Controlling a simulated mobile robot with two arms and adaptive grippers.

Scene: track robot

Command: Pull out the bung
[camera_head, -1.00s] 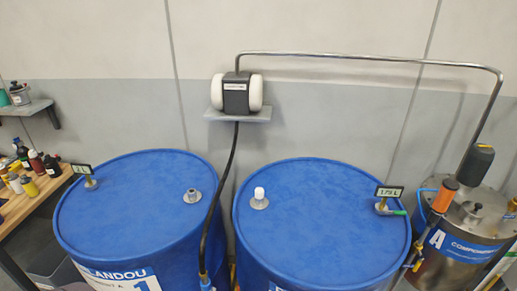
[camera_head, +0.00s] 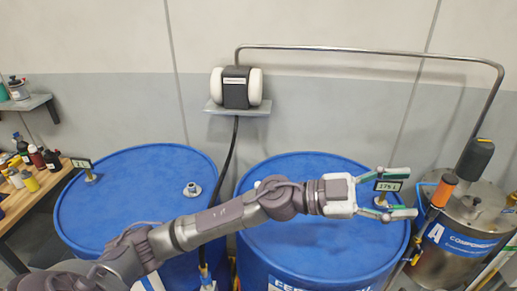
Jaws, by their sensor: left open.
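The right blue drum (camera_head: 320,240) has a white bung on its lid at left, now almost wholly hidden behind my left arm; only a small pale bit shows at the arm's upper edge. The left blue drum (camera_head: 120,190) has a grey fitting (camera_head: 192,189) on its lid. My left gripper (camera_head: 412,192) is open, pointing right, over the right drum's right edge. Its two fingers appear above and below the gauge (camera_head: 388,186) and its green-ended fitting; I cannot tell whether they touch it. My right gripper is out of view.
A steel vessel (camera_head: 462,250) with an orange-handled part (camera_head: 445,190) stands close right of the gripper. A black hose (camera_head: 230,160) runs down between the drums from a wall pump (camera_head: 236,90). A bench with bottles (camera_head: 38,160) is at left.

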